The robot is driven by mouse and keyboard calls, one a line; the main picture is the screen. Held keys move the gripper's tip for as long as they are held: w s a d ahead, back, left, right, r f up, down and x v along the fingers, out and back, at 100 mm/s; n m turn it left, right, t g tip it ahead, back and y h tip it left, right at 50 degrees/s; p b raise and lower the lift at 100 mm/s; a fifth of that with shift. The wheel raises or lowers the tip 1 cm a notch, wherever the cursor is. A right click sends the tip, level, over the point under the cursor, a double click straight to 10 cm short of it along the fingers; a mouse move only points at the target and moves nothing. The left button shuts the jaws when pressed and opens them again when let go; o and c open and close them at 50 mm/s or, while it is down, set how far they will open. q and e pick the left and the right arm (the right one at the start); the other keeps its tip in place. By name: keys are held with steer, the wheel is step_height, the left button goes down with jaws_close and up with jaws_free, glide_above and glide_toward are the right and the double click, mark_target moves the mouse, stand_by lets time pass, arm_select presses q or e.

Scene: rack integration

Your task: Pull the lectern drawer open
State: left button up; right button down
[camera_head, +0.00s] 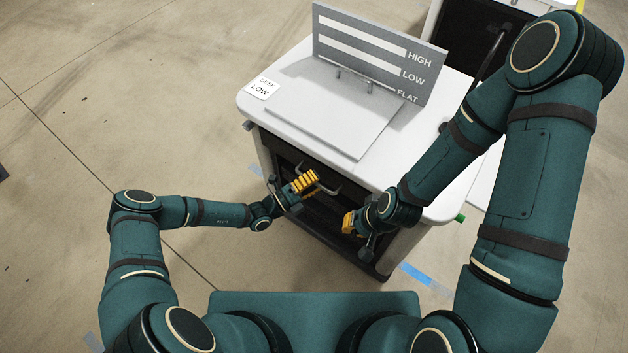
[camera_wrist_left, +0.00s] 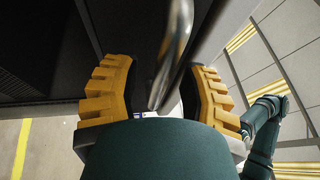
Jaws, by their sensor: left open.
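The lectern (camera_head: 385,185) has a white top and a dark front. Its dark drawer front (camera_head: 282,152) lies under the top and carries a curved metal handle (camera_head: 331,190). The drawer looks closed, though the arms and gripper cover part of it. My left gripper (camera_head: 303,183) is at the handle with its yellow fingers open. In the left wrist view the handle (camera_wrist_left: 175,50) runs between the two finger pads, with visible room beside it. My right gripper (camera_head: 350,223) is in front of the lectern's right part, apart from the handle; its finger opening cannot be made out.
On the lectern top are a grey sloped board (camera_head: 335,118), an upright sign (camera_head: 375,55) reading HIGH, LOW, FLAT, and a small LOW card (camera_head: 262,87). Another dark-fronted unit (camera_head: 480,45) stands behind right. The floor (camera_head: 120,90) to the left is clear.

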arm_select(q)
jaws_close()
steer(key=shift+s+a, duration=0.1)
steer(key=s+a, duration=0.6)
steer(key=s, duration=0.3)
steer(key=s+a+p, duration=0.1)
steer(key=s+a, duration=0.6)
steer(key=s, duration=0.2)
steer(key=shift+s+a, duration=0.25)
steer(key=shift+s, duration=0.15)
jaws_free()
